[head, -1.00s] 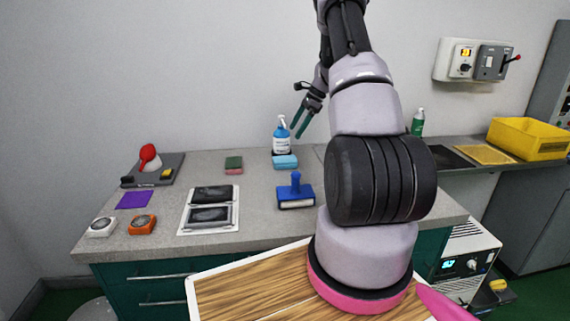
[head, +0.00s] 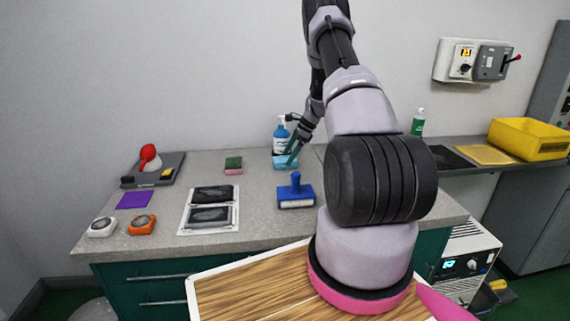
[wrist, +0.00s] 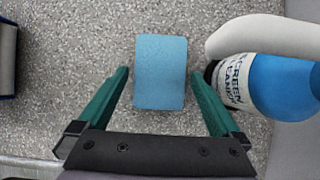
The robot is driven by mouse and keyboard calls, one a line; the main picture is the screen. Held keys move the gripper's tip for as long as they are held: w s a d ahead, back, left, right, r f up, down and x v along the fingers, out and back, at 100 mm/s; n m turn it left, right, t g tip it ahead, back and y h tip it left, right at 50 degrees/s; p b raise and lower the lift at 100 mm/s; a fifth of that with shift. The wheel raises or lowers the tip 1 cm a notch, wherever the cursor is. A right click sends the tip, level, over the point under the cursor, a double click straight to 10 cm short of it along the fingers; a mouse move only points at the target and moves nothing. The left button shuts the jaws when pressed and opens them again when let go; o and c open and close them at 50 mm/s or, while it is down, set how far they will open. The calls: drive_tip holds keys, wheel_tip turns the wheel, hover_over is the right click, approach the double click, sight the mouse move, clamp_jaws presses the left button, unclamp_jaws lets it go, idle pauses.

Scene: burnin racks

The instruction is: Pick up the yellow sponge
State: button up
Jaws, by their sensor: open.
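I see no clearly yellow sponge. A light blue sponge-like block (head: 284,163) lies on the grey counter in front of the blue spray bottle. It also shows in the wrist view (wrist: 160,72), flat on the counter between the fingertips. My gripper (head: 292,156) is open over this blue block; in the wrist view its green fingers (wrist: 160,76) stand on either side of it, apart from it, with nothing held. A green-and-pink sponge (head: 233,165) lies to the left. A small yellow block (head: 168,173) sits on a dark tray at the far left; I cannot tell what it is.
The screen cleaner bottle (wrist: 275,85) stands close to the right finger. A blue-handled roller (head: 296,192) lies nearer the front. A white tray with dark panels (head: 183,222) is to the left. A yellow bin (head: 528,140) and yellow mat (head: 485,155) are at the right.

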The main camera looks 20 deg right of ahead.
drive_tip(key=shift+w+a+f, duration=0.1)
drive_tip(key=shift+a+f, duration=0.25)
drive_tip(key=shift+f, duration=0.3)
drive_tip(key=c, duration=1.3)
drive_tip(key=shift+r, duration=0.15)
drive_tip(key=shift+r, duration=0.3)
drive_tip(key=shift+d+r, duration=0.2)
drive_tip(key=shift+r, duration=0.05)
drive_tip(key=d, duration=0.2)
drive_tip(key=s+d, duration=0.1)
drive_tip(key=d, duration=0.2)
drive_tip(key=s+d, duration=0.1)
drive_tip(key=d, duration=0.1)
drive_tip(key=shift+s+d+f, duration=0.1)
drive_tip(key=shift+s+d, duration=0.05)
drive_tip(key=shift+d, duration=0.1)
wheel_tip(320, 180, up, 14)
drive_tip(key=shift+a+f, duration=0.1)
